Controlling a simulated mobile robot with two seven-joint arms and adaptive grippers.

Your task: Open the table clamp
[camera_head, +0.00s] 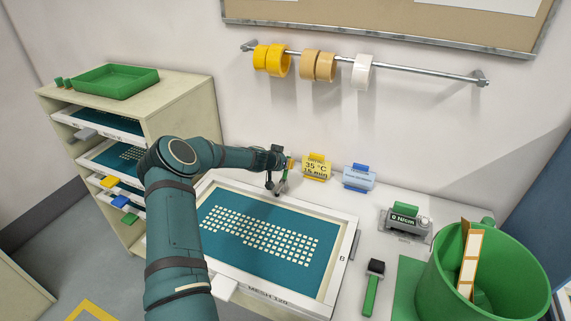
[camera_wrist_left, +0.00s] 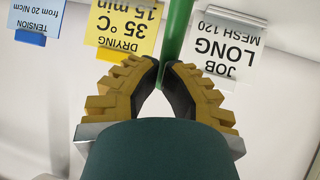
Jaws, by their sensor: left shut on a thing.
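My left gripper (camera_head: 278,186) is at the back edge of the framed screen on the table, in the head view. In the left wrist view its yellow-backed, dark-padded fingers (camera_wrist_left: 164,76) close at their tips on a green bar (camera_wrist_left: 176,34), which looks like the table clamp's handle. The bar runs up out of the top of that view. The rest of the clamp is hidden behind my arm and gripper, so how far it is open cannot be told. My right gripper is in neither view.
The framed mesh screen (camera_head: 335,283) lies in front of my gripper. A yellow drying card (camera_head: 316,168) and a blue-clipped card (camera_head: 359,178) stand close to its right. A green bucket (camera_head: 510,280), gauge (camera_head: 405,222) and green-handled tool (camera_head: 371,290) are farther right. A shelf rack (camera_head: 175,95) stands left.

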